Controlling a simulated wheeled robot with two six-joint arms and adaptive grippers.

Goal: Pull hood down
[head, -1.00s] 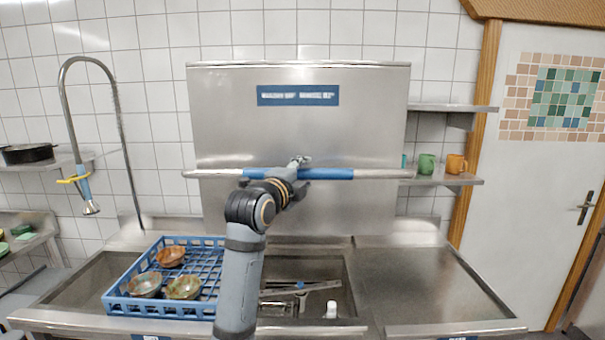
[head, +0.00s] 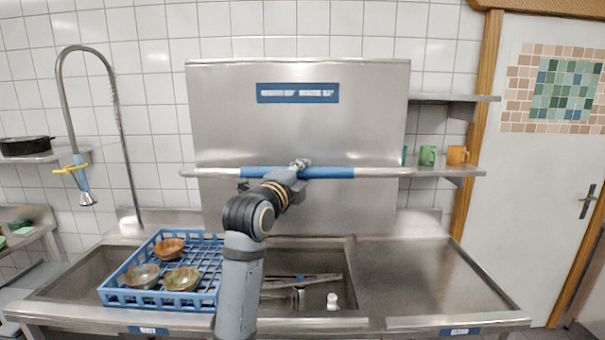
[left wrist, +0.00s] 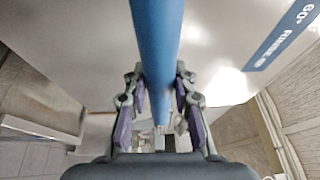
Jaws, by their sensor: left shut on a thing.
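The hood (head: 297,115) is a large stainless steel box with a blue label, standing raised over the sink counter in the head view. A long handle bar (head: 388,172) with a blue middle part runs across its front. My left gripper (head: 300,168) is at the blue part of the bar. In the left wrist view its fingers (left wrist: 160,105) lie on both sides of the blue bar (left wrist: 157,40), shut on it. The inner finger contact is partly hidden. My right gripper is not in view.
A blue dish rack (head: 160,300) with several bowls stands on the left of the counter. A sink basin (head: 318,262) lies below the hood. A tap hose (head: 113,100) stands left, and mugs (head: 428,155) sit on a shelf at right.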

